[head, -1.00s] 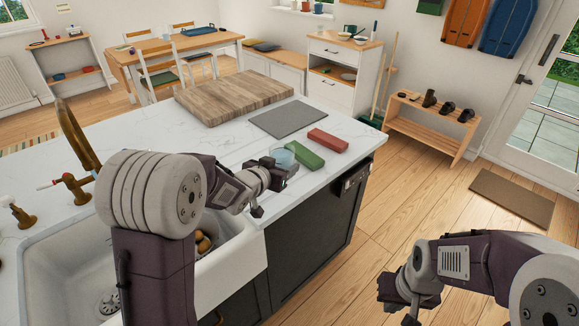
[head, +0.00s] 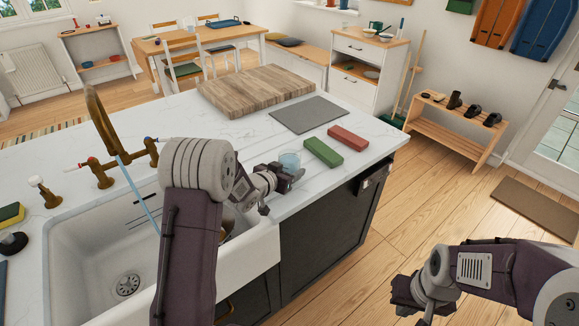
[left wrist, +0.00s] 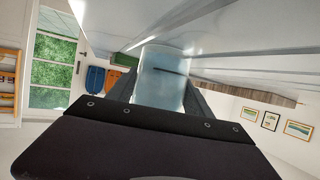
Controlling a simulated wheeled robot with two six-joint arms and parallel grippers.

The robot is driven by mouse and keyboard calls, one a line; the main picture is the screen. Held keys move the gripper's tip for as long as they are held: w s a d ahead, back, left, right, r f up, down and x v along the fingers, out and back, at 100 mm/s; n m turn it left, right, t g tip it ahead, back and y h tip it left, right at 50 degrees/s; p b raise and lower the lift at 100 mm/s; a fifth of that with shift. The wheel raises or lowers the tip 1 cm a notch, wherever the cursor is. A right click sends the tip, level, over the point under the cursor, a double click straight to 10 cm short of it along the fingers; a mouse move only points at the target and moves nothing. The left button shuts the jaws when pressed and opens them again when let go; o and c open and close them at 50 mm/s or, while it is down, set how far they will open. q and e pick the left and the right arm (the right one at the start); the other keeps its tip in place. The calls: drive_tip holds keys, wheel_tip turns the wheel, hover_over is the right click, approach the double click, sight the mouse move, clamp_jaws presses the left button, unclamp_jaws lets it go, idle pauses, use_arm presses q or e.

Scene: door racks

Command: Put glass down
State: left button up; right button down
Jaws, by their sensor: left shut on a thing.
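A clear bluish glass (head: 290,160) is held at the counter's front edge, just left of the green block. My left gripper (head: 284,176) is shut on it. In the left wrist view the glass (left wrist: 160,78) sits between the dark fingers, with the pale countertop close by. I cannot tell whether its base touches the counter. My right gripper (head: 410,295) is low at the right, over the floor and away from the counter; its finger opening is not clear.
A green block (head: 323,152) and a red block (head: 348,138) lie right of the glass. Behind are a grey mat (head: 308,115) and a wooden board (head: 258,92). The white sink (head: 85,265) is left, under a brass tap (head: 100,125) with what looks like running water.

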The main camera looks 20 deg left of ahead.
use_arm(q)
drive_tip(key=o, duration=1.6)
drive_tip(key=shift+f, duration=0.1)
drive_tip(key=shift+c, duration=0.2)
drive_tip(key=shift+s, duration=0.1)
drive_tip(key=shift+r, duration=0.35)
drive_tip(key=v, duration=1.2)
drive_tip(key=shift+f, duration=0.1)
